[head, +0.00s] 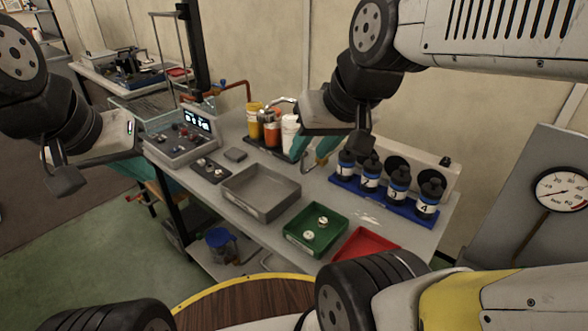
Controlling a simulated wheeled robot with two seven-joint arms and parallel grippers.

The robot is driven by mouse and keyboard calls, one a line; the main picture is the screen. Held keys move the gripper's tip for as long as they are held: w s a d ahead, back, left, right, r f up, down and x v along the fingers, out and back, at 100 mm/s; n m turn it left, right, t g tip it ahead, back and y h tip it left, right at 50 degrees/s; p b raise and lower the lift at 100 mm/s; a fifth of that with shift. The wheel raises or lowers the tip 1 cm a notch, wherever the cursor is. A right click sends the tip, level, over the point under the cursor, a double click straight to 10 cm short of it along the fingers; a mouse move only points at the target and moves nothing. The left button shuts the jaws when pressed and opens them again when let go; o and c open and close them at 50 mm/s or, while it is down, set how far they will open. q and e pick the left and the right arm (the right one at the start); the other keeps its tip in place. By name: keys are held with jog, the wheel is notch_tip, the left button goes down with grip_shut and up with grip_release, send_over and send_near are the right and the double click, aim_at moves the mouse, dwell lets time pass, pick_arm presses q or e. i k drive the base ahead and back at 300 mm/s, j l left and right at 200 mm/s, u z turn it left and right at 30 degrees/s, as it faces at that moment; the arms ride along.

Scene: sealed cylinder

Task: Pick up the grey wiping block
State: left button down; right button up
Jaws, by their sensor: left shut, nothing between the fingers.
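My right gripper (313,157) is over the back of the bench, right of the block. Its teal fingers appear spread, with nothing seen held between them.
An empty grey tray (231,203), a green tray (290,241) with two round pieces and a red tray (362,247) line the front. A control box (182,147), a dark switch strip (210,170), coloured bottles (271,131) and a blue rack (379,197) of numbered bottles stand around.

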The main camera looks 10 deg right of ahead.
aim_at(235, 154)
jog(key=i+j+z, duration=0.25)
jog(key=i+j, duration=0.25)
jog(key=j, duration=0.15)
jog(key=i+j+z, duration=0.15)
jog(key=j, duration=0.2)
jog(key=i+j+z, duration=0.1)
jog(key=i+j, duration=0.15)
jog(key=j, duration=0.15)
jog(key=i+j+z, duration=0.15)
jog(key=j, duration=0.25)
